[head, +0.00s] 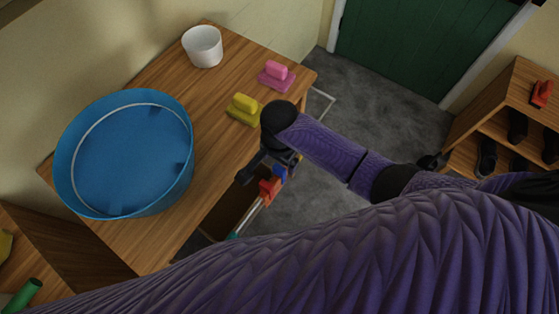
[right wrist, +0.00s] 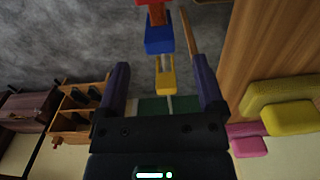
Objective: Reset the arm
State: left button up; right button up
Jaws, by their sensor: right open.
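My right gripper (head: 258,167) is open beside the front edge of the wooden table, with nothing seen held in it. In the right wrist view its two dark fingers (right wrist: 160,64) are spread wide apart. My purple arm runs from the right to this gripper, and a large purple arm part fills the bottom of the head view. My left gripper is not in view.
The table (head: 216,104) bears a blue tub (head: 130,150), a white bucket (head: 203,50), a yellow block (head: 243,108) and a pink block (head: 277,75). A red-and-blue item (head: 268,188) is close to my right gripper. A shoe shelf (head: 490,124) stands right.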

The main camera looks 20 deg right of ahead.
notch_tip(320, 180, up, 6)
jog(key=p, duration=0.2)
jog(key=s+d+r+n+t, duration=0.2)
jog(key=s+d+r+n, duration=0.1)
jog(key=s+n, duration=0.35)
jog(key=s+d+r+n+t, duration=0.1)
jog(key=s+d+r+n, duration=0.2)
jog(key=s+n, duration=0.35)
jog(key=s+f+g+b, duration=0.1)
jog(key=s+f+b, duration=0.15)
jog(key=f, duration=1.75)
pick_arm(q)
jog(key=shift+b, duration=0.3)
pick_arm(e)
jog(key=s+d+f+g, duration=0.1)
jog(key=s+d+f, duration=0.2)
jog(key=s+f, duration=0.9)
jog(key=shift+s, duration=1.15)
